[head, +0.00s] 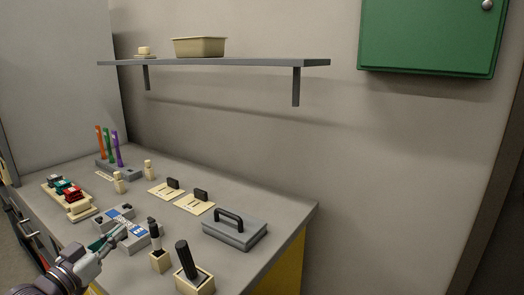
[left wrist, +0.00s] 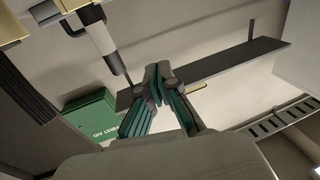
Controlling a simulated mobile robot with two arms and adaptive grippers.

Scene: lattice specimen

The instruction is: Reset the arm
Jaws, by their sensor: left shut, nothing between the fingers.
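My left gripper (head: 116,232) is at the lower left of the head view, over the front part of the grey bench (head: 275,222). Its fingers are shut with nothing between them. The fingertips are close to a grey and blue device (head: 138,231); I cannot tell whether they touch it. In the left wrist view the closed green-padded fingers (left wrist: 160,88) point up, with the shelf and the green cabinet behind them. My right gripper is in neither view.
A joystick (head: 186,262), a smaller lever (head: 155,242) and a grey handled box (head: 235,232) stand close by. Coloured sticks (head: 107,145) stand in a rack behind. A wall shelf (head: 220,63) and green cabinet (head: 428,38) hang above. Space between bench and shelf is clear.

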